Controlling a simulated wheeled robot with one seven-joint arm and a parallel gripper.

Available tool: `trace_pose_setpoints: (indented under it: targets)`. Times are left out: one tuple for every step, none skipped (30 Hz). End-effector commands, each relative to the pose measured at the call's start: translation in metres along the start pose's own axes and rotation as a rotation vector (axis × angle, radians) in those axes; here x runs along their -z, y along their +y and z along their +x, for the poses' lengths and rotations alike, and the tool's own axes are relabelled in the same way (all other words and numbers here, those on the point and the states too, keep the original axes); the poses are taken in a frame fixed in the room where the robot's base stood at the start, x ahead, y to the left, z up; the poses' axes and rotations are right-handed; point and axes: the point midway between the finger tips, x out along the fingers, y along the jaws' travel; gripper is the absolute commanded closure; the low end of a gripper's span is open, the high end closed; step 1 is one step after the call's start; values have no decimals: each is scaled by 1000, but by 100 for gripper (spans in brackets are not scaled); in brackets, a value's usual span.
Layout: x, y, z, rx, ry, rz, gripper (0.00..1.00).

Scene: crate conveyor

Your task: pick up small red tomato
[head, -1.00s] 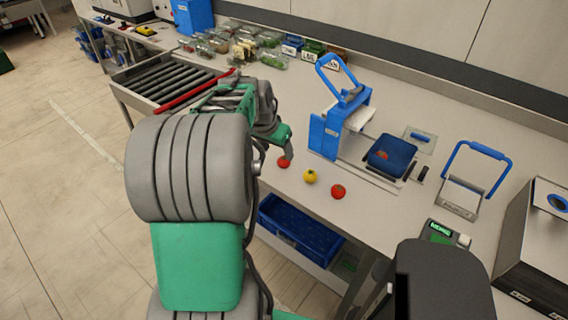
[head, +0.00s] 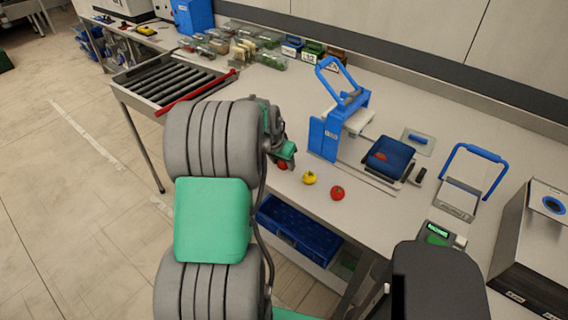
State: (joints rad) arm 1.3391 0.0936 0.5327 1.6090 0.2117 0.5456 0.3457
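A small red tomato (head: 282,166) is at the tip of my gripper (head: 286,158), near the front edge of the table. The gripper's green end partly covers it from above. The fingers are too small and hidden to show whether they are closed on it, and I cannot tell whether it touches the table. A second red tomato (head: 337,193) lies farther right on the bare table. Another red item (head: 380,156) lies in the blue tray of the slicer.
A yellow tomato (head: 309,178) lies between the two red ones. A blue-handled slicer (head: 324,138) stands just behind. A roller conveyor (head: 170,80) is at left, with several food containers (head: 245,48) at the back. A blue crate (head: 300,232) sits below the table edge.

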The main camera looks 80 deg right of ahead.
Motion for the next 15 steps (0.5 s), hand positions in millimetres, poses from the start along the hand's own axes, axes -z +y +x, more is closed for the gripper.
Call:
trace_pose_setpoints:
  targets:
    - [0,0,0,0,0,0,59]
    - [0,0,0,0,0,0,62]
    - [0,0,0,0,0,0,65]
    - [0,0,0,0,0,0,67]
    - [0,0,0,0,0,0,70]
    - [0,0,0,0,0,0,73]
    - [0,0,0,0,0,0,76]
    - [0,0,0,0,0,0,78]
    - [0,0,0,0,0,0,81]
    - [0,0,0,0,0,0,84]
    - [0,0,0,0,0,0,86]
    - [0,0,0,0,0,0,90]
    - [0,0,0,0,0,0,92]
    - [0,0,0,0,0,0,94]
    - [0,0,0,0,0,0,98]
